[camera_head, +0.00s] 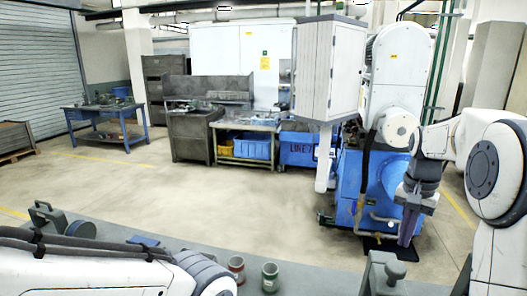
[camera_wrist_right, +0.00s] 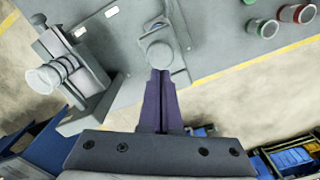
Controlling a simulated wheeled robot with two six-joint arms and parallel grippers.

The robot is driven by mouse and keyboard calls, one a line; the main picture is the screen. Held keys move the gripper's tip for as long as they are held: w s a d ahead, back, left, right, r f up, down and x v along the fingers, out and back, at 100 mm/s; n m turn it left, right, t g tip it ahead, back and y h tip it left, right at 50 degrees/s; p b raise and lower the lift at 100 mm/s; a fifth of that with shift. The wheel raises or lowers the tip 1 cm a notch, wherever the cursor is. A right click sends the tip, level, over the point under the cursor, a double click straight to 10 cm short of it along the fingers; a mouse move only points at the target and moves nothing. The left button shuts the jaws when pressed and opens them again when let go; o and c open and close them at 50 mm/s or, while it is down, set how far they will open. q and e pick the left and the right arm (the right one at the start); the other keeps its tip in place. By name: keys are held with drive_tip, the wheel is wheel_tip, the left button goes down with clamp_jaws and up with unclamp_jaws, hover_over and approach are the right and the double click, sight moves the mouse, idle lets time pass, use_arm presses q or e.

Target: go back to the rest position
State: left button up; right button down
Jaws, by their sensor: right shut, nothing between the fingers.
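My right gripper (camera_head: 407,228) hangs from the right arm at the right of the head view, fingers pointing down. In the right wrist view its two dark purple fingers (camera_wrist_right: 160,75) lie together, shut and empty. In that view the fingertips overlap the near side of a grey fixture with a round knob (camera_wrist_right: 160,48); I cannot tell how far apart they are. My left arm crosses the lower left of the head view, and its gripper does not show.
A grey bench (camera_head: 190,248) runs along the front. It bears a red-rimmed cup (camera_head: 236,266), a green cup (camera_head: 269,279), a grey fixture (camera_head: 383,275) at right and another fixture (camera_head: 47,216) at left. A blue machine (camera_head: 350,185) stands beyond. The floor in the middle is clear.

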drive_tip(key=shift+a, duration=0.1)
drive_tip(key=s+a+f+n+b, duration=0.25)
drive_tip(key=s+a+n, duration=0.2)
drive_tip(key=a, duration=0.55)
drive_tip(key=s+a+f+n+b, duration=0.1)
drive_tip(key=s+a+f+n, duration=0.3)
drive_tip(key=a, duration=0.7)
drive_tip(key=s+a+f+n+b, duration=0.1)
drive_tip(key=s+a+f+n, duration=0.2)
drive_tip(key=s, duration=0.6)
drive_tip(key=s+a+f+n+y+b, duration=0.1)
drive_tip(key=s+a+f+n, duration=0.2)
drive_tip(key=s, duration=0.6)
drive_tip(key=shift+a+f+n+b, duration=0.15)
drive_tip(key=shift+a+n+b, duration=0.3)
drive_tip(key=shift+n, duration=0.5)
drive_tip(key=shift+a, duration=0.1)
